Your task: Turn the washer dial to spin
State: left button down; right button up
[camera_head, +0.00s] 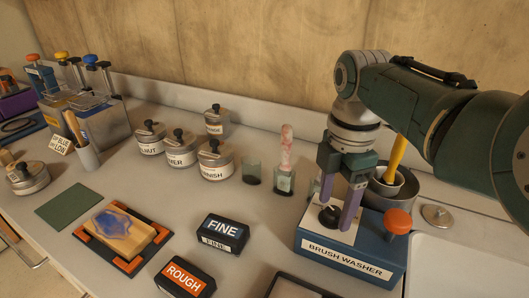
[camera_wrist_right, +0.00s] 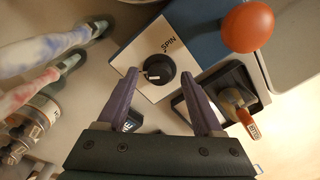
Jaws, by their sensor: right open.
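The brush washer (camera_head: 345,258) is a blue box with a pale top plate and a "BRUSH WASHER" label, at the right of the bench. Its black round dial (camera_head: 328,217) sits on the pale plate. In the right wrist view the dial (camera_wrist_right: 160,70) has a white mark on its left side, and the word SPIN is printed above and to its right. My right gripper (camera_head: 337,212) points down over the dial. Its purple fingers are open, one on either side of the dial; I cannot tell whether they touch it. My left gripper is not in view.
An orange knob (camera_head: 398,221) stands on the washer's right side, close to my right gripper. A metal pot (camera_head: 393,185) with a yellow handle stands behind. The FINE block (camera_head: 222,234) and ROUGH block (camera_head: 186,277) lie to the left. Glass jars (camera_head: 284,180) stand behind left.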

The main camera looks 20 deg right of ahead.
jog(key=shift+f, duration=0.25)
grip_shut()
dwell(0.4)
